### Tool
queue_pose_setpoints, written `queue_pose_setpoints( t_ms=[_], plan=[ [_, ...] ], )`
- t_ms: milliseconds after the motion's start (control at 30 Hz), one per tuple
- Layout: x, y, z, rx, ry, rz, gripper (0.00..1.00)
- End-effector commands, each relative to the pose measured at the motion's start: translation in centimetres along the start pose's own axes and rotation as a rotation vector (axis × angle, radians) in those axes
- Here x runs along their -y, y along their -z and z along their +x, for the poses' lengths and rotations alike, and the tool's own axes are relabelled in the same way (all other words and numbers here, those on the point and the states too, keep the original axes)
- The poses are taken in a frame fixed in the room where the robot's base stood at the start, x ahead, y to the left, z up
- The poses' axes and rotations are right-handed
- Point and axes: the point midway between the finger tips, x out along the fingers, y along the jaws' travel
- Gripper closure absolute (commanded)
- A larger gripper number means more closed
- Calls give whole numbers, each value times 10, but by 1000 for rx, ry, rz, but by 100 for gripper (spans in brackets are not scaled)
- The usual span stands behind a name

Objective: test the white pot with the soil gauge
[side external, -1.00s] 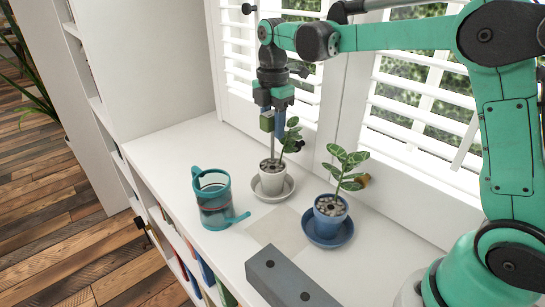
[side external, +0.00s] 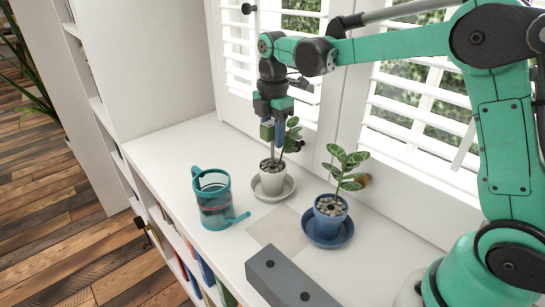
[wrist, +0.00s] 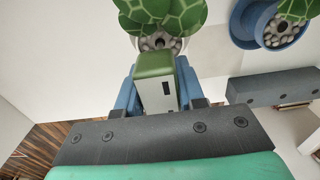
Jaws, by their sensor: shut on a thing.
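The white pot (side external: 271,184) stands upright on a pale saucer (side external: 287,192) near the window, with a leafy plant in pebbly soil. My gripper (side external: 271,128) is above it, its blue fingers shut on the soil gauge (side external: 266,132). The gauge has a green head and a thin grey probe pointing down. The probe reaches down into the pot's mouth at the soil; how deep its tip sits is hard to tell. In the wrist view the gauge (wrist: 155,88) is between the blue fingers, and leaves cover much of the pot.
A blue pot (side external: 330,221) with another plant stands on a blue saucer (side external: 326,241) to the right. A teal see-through jug (side external: 214,208) is to the left. A grey block with holes (side external: 288,283) lies in front. The shutters are close behind the pots.

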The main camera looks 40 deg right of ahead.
Motion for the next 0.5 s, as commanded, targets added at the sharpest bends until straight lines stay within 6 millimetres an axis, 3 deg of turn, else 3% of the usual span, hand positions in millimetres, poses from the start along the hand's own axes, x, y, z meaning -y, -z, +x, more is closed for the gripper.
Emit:
queue_pose_setpoints(
  t_ms=[500],
  plan=[
    [0,0,13,0,0,0,100]
  ],
)
